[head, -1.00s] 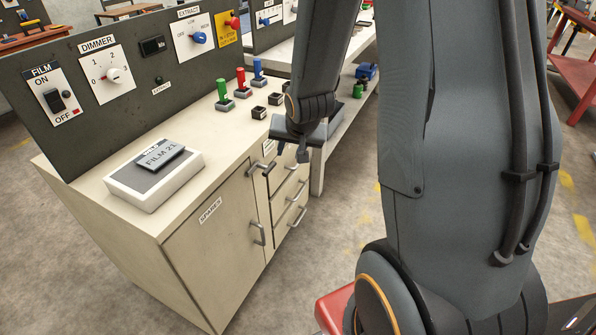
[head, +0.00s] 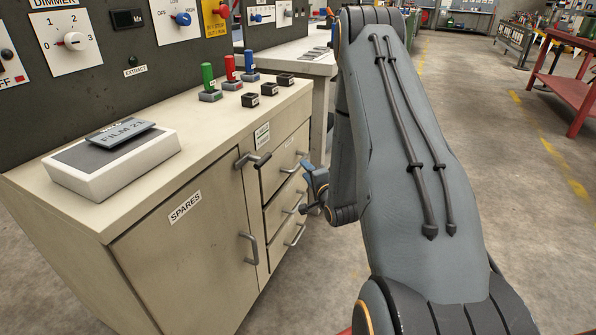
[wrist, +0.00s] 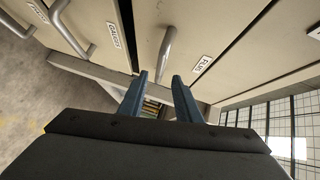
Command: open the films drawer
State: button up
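The cabinet's drawer column shows in the head view, with a top drawer (head: 284,160) and lower drawers below it, all apparently closed. In the wrist view, a drawer front (wrist: 205,30) has a small label (wrist: 202,65) that seems to begin with F; I cannot read it surely. Its grey bar handle (wrist: 167,48) lies just ahead of my gripper and appears between the fingertips. My gripper (wrist: 161,76) is open, its two blue fingers apart. In the head view my gripper (head: 309,177) is right of the drawer fronts, and contact cannot be told.
A neighbouring drawer has a GAUGES label (wrist: 114,35). The SPARES door (head: 190,250) is left of the drawers, with a dark lever (head: 253,160) near its top.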

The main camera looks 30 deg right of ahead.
jog(key=shift+w+d+f+b, duration=0.2)
jog(key=shift+w, duration=1.05)
jog(key=shift+w+d+f+b, duration=0.15)
jog(key=shift+w+b, duration=0.1)
jog(key=shift+w, duration=1.05)
jog(key=shift+w+d+f+b, duration=0.2)
jog(key=shift+w, duration=1.05)
grip_shut()
